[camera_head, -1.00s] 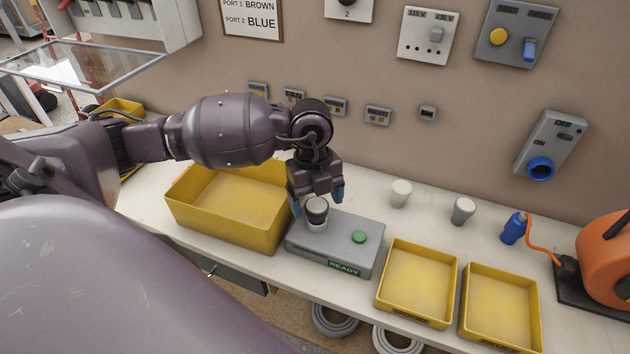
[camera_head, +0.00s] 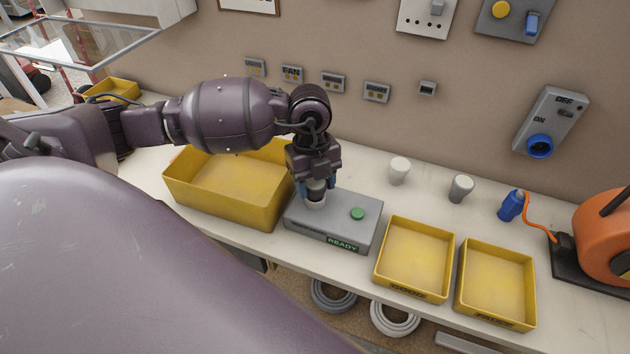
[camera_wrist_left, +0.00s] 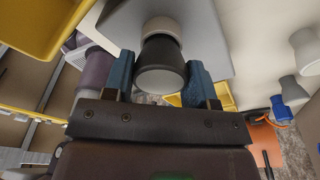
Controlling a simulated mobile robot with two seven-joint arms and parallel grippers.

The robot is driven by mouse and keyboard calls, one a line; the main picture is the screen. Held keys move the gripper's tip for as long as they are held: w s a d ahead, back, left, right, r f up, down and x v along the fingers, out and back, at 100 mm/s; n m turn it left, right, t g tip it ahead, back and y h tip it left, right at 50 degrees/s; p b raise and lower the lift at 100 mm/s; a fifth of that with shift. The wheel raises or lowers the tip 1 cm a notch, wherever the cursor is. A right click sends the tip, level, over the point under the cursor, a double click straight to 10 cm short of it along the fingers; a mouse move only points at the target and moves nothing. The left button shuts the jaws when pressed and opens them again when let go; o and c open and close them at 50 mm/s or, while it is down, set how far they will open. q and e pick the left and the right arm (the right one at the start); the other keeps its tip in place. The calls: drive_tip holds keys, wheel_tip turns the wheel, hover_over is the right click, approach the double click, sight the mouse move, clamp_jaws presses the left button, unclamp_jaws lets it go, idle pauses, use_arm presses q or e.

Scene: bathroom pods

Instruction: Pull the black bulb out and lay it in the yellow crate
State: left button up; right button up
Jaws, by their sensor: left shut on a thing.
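The black bulb (camera_head: 316,187) stands upright in a pale socket (camera_head: 314,204) on the grey tester box (camera_head: 350,231). My left gripper (camera_head: 318,184) points down over it, with its blue fingers shut on the bulb's sides. The left wrist view shows the dark bulb (camera_wrist_left: 161,68) between both fingers, its pale base toward the box. The large yellow crate (camera_head: 228,210) stands just left of the box and looks empty. My right gripper is out of view.
The box has a green button (camera_head: 357,214) and a READY display (camera_head: 342,243). Two small yellow trays (camera_head: 414,262) (camera_head: 496,285) stand to its right, both empty. A pale bulb (camera_head: 399,170), a grey bulb (camera_head: 461,188) and a blue connector (camera_head: 511,206) stand behind them.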

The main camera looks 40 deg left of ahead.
use_arm(q)
drive_tip(key=shift+c, duration=1.1)
drive_tip(key=shift+r, duration=0.1)
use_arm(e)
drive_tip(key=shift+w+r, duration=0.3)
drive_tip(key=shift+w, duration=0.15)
use_arm(q)
drive_tip(key=shift+r, duration=0.15)
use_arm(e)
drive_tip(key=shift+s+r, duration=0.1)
use_arm(q)
drive_tip(key=shift+r+p, duration=0.1)
drive_tip(key=shift+p, duration=0.2)
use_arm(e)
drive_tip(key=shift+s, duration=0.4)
use_arm(q)
drive_tip(key=shift+r, duration=0.15)
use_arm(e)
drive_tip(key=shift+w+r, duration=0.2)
use_arm(q)
drive_tip(key=shift+r, duration=0.1)
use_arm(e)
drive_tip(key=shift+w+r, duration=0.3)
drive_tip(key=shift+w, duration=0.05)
use_arm(q)
drive_tip(key=shift+r+p, duration=0.2)
drive_tip(key=shift+p, duration=0.15)
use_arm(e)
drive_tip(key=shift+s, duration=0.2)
